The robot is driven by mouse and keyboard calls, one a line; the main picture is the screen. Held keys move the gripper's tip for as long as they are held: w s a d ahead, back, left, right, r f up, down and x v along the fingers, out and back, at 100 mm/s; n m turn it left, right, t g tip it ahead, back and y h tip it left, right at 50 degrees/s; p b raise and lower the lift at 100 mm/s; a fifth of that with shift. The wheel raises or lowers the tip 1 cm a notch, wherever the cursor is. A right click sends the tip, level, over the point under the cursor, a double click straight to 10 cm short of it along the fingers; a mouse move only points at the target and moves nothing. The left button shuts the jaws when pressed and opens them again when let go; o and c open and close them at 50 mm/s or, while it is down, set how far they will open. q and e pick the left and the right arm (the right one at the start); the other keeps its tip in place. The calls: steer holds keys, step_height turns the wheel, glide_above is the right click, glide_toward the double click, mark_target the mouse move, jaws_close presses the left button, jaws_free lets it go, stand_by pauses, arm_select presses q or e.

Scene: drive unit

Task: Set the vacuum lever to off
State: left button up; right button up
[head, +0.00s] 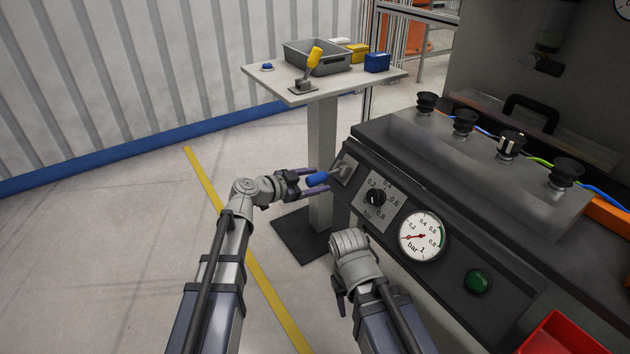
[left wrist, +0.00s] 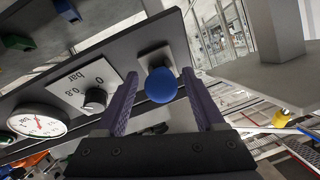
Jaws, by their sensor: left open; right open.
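A lever with a blue handle (head: 318,179) sits on a square plate (head: 344,168) at the left end of the sloped control panel. Its handle sticks out to the left toward my left gripper (head: 320,183). In the left wrist view the round blue handle end (left wrist: 161,85) lies between the two purple fingers (left wrist: 161,76), with a gap visible on each side. My left gripper is open around the handle. My right gripper (head: 340,300) is mostly hidden by its own wrist, in front of the panel's lower edge.
The panel also carries a black knob (head: 376,198), a round gauge (head: 422,236) and a green button (head: 478,281). Black suction cups (head: 465,122) stand behind it. A red tray (head: 563,338) is at lower right.

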arm_select(q)
steer(key=p+v, duration=0.2)
steer(key=v, duration=0.4)
steer(key=shift+s+a+r, duration=0.15)
steer(key=shift+s+a, duration=0.1)
steer(key=shift+a, duration=0.05)
steer(key=shift+s+a+r, duration=0.1)
steer(key=shift+s+a, duration=0.2)
steer(key=shift+a, duration=0.1)
steer(key=s+a+f+n+g+y, duration=0.3)
steer(key=s+f+n+g+y, duration=0.3)
steer(key=s+f, duration=0.25)
steer(key=s+a+f+n+g+y, duration=0.3)
steer(key=s+f+n+y, duration=0.2)
steer(key=s+f+n, duration=0.3)
steer(key=s+d+r+m+g+y, duration=0.1)
steer(key=s+d+m, duration=0.5)
steer(key=d, duration=0.4)
step_height(320, 180, up, 30)
steer(key=n+p, duration=0.1)
steer(key=p, duration=2.9)
steer(key=shift+s+n, duration=0.3)
steer(key=shift+s, duration=0.1)
